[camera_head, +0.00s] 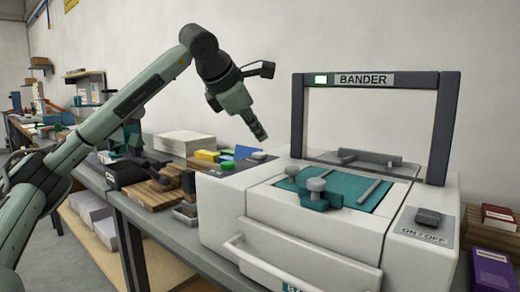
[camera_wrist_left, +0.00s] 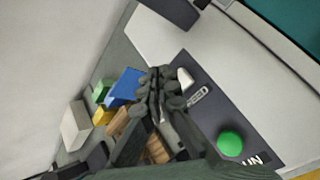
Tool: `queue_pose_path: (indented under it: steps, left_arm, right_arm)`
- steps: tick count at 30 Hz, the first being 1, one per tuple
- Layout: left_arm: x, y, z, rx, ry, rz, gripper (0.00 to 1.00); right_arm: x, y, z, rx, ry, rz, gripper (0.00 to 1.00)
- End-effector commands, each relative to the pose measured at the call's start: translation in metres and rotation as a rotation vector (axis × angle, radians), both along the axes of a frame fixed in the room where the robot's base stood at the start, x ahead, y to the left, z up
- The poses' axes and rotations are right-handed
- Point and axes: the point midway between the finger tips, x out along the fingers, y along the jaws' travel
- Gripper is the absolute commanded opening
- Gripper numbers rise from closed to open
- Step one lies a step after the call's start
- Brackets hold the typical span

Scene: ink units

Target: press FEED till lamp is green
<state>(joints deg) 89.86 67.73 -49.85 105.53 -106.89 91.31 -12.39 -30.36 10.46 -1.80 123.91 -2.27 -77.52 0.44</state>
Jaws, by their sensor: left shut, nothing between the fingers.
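The BANDER machine (camera_head: 318,220) is a white unit with a dark arch (camera_head: 447,130). A small lit lamp (camera_head: 321,79) sits left of the name on the arch and looks pale whitish green. In the left wrist view, the pale FEED button (camera_wrist_left: 185,78) is on a dark panel beside its label (camera_wrist_left: 198,96). My left gripper (camera_head: 260,135) is shut and empty, pointing down above the machine's left-hand panel. In the wrist view, its fingertips (camera_wrist_left: 157,78) appear just left of the FEED button; I cannot tell their height above it. My right gripper is not in view.
A green button (camera_wrist_left: 230,144) is on the same panel, nearer the wrist camera. An ON/OFF switch (camera_head: 428,217) is at the machine's right. Wooden blocks (camera_head: 153,194), a blue block (camera_head: 247,153) and a yellow block (camera_head: 207,155) lie left of the machine.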

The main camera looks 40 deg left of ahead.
Motion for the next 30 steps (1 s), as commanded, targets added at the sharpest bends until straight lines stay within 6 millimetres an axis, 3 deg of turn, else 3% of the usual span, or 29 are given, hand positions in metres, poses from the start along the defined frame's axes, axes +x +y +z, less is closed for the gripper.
queue_pose_path:
  steps: [1, 9, 30]
  left_arm:
    - [0.0, 0.0, 0.011, 0.0, 0.0, 0.0, 0.0]
    - [0.0, 0.0, 0.037, 0.0, 0.0, 0.0, 0.0]
    - [0.0, 0.0, 0.037, 0.0, 0.0, 0.0, 0.0]
  right_arm:
    - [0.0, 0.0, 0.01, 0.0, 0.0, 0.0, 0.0]
    - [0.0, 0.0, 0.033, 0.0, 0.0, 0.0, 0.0]
    - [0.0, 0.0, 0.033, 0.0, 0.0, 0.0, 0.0]
